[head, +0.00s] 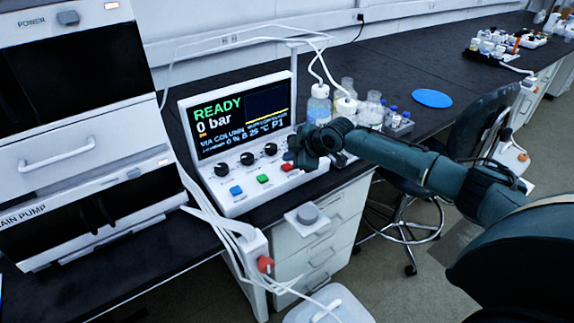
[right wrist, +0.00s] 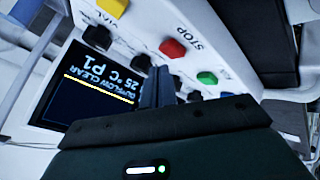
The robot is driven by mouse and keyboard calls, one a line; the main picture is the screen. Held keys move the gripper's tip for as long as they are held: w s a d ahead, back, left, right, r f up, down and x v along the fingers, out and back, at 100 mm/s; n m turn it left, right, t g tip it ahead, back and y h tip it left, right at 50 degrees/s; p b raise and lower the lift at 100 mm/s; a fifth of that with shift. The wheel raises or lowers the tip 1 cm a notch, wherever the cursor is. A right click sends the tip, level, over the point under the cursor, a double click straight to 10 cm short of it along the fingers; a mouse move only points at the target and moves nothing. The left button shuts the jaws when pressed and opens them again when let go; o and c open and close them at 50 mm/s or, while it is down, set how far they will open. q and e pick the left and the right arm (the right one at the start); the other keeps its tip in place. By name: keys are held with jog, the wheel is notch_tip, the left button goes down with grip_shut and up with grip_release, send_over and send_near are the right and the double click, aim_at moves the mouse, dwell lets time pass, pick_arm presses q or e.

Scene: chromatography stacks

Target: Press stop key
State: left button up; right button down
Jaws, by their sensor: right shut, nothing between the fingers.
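The stop key is a red button (right wrist: 172,48) with the word STOP beside it in the right wrist view. It sits on the white sloping control panel (head: 238,207), and the red button also shows in the head view (head: 287,167), close to my right gripper. My right gripper (head: 298,160) is shut and empty, over the right end of the panel. In the right wrist view its closed fingertips (right wrist: 160,75) point toward the panel just below the red button; contact cannot be told. My left gripper is not in view.
A green key (head: 262,179), a blue key (head: 236,190) and black knobs (head: 246,158) lie left of the red one. A yellow key (right wrist: 113,7) shows in the wrist view. The display (head: 240,115) reads READY. Bottles (head: 318,108) stand behind the gripper.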

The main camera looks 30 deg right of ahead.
notch_tip(320, 180, up, 5)
jog(key=p, duration=0.4)
jog(key=shift+f, duration=0.1)
dwell(0.5)
